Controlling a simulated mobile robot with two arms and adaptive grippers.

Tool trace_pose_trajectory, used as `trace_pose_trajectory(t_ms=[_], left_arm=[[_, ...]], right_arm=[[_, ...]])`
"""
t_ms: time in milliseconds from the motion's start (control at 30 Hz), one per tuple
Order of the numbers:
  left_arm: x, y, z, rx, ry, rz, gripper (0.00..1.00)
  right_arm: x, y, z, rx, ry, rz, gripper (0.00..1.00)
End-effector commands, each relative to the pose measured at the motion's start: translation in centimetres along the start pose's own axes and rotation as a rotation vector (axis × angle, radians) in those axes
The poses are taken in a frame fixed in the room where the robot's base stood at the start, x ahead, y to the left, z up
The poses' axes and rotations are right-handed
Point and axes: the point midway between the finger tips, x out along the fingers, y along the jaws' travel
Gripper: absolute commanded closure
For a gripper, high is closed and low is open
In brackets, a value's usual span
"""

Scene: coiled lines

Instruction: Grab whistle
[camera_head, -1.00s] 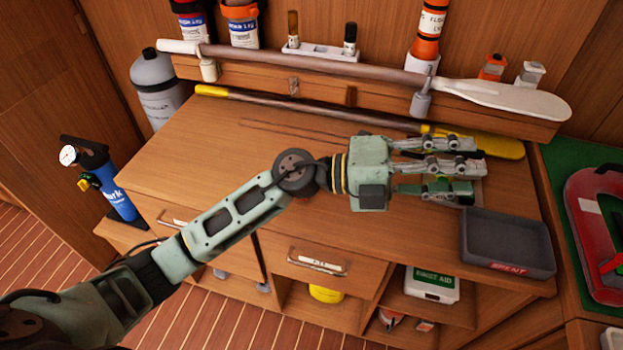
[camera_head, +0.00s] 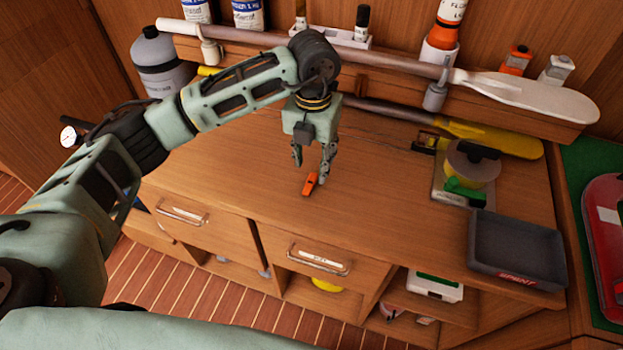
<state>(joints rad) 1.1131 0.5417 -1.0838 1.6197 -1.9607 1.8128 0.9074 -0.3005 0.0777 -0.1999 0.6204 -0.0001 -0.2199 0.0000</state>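A small orange whistle (camera_head: 310,184) lies on the wooden worktop (camera_head: 400,195). My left gripper (camera_head: 312,170) points down at it, with its fingers spread to either side just behind and above the whistle. The fingers look open, and I see no clear contact with the whistle. My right gripper is not in view.
A dark grey tray (camera_head: 515,250) stands at the right front edge. A small device with a round top (camera_head: 470,165) is behind it. A paddle (camera_head: 510,95) and a yellow-ended pole (camera_head: 490,138) run along the back. The worktop's middle is clear.

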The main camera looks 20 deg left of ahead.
Motion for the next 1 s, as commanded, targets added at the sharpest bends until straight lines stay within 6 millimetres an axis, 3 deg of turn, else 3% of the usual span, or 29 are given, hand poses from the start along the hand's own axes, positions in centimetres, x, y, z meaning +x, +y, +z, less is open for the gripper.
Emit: trace_pose_trajectory(t_ms=[200, 333, 633, 1000], left_arm=[[2.7, 0.1, -0.9, 0.000, 0.005, -0.001, 0.61], [4.5, 0.1, -0.8, 0.000, 0.003, -0.002, 0.61], [5.3, 0.1, -0.8, 0.002, -0.001, -0.003, 0.61], [5.2, 0.1, -0.8, 0.002, -0.001, -0.004, 0.92]], right_arm=[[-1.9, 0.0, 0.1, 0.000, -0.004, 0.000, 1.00], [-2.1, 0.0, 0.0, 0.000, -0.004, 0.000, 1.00], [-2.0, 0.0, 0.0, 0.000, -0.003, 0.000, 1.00], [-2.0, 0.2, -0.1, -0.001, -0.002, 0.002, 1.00]])
